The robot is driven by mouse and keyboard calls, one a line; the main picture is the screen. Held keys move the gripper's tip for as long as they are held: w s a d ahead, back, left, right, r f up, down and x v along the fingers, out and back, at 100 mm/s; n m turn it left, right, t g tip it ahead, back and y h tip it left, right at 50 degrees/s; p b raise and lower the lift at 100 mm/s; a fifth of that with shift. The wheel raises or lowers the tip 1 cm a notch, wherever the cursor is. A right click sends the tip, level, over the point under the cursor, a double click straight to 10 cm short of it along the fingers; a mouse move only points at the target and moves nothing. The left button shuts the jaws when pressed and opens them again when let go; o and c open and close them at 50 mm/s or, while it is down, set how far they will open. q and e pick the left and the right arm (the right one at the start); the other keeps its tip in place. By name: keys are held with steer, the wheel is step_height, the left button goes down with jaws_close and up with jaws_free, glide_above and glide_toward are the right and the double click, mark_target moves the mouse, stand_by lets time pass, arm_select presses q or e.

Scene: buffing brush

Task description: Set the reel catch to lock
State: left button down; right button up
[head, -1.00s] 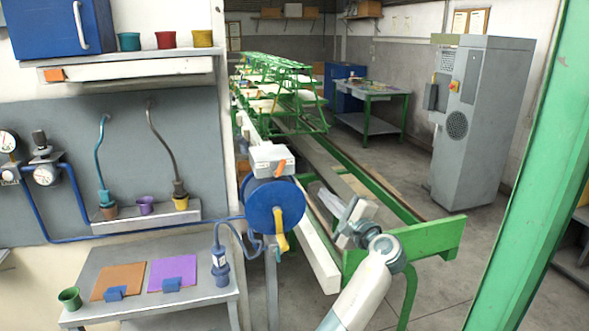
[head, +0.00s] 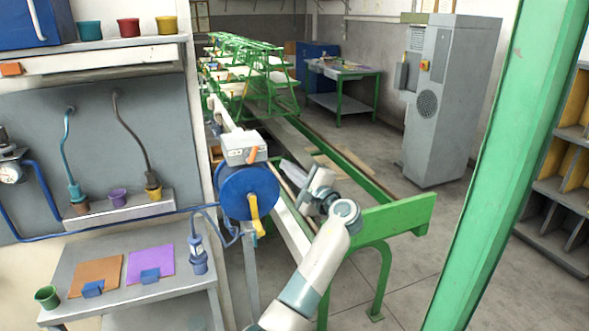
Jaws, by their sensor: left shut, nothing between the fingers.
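The blue hose reel (head: 236,196) stands on a post at the end of the green bench, left of the picture's middle. A yellow crank handle (head: 255,212) hangs on its face. A light grey box (head: 240,146) sits on top of the reel, with a small orange lever (head: 253,154) at its front right. I cannot tell which marked position the lever is in. My left gripper (head: 291,172) is shut and empty, just right of the reel's edge in the picture and apart from the lever. My right gripper is not in view.
A grey side table (head: 140,301) with orange and purple mats stands at lower left. A blue hose (head: 100,227) runs along the wall to the reel. A green post (head: 490,190) rises at right. The green bench end (head: 395,214) is behind my arm.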

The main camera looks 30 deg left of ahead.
mark_target(252, 154)
arm_select(q)
steer(key=a+p, duration=0.1)
steer(key=a, duration=0.1)
steer(key=a+r+p, duration=0.1)
steer(key=a+p, duration=0.1)
steer(key=a+r+p, duration=0.1)
steer(key=a, duration=0.1)
steer(key=shift+w, duration=0.4)
steer(key=shift+s+a+r+p, duration=0.15)
steer(key=shift+s+a+p, duration=0.4)
steer(key=shift+p, duration=0.1)
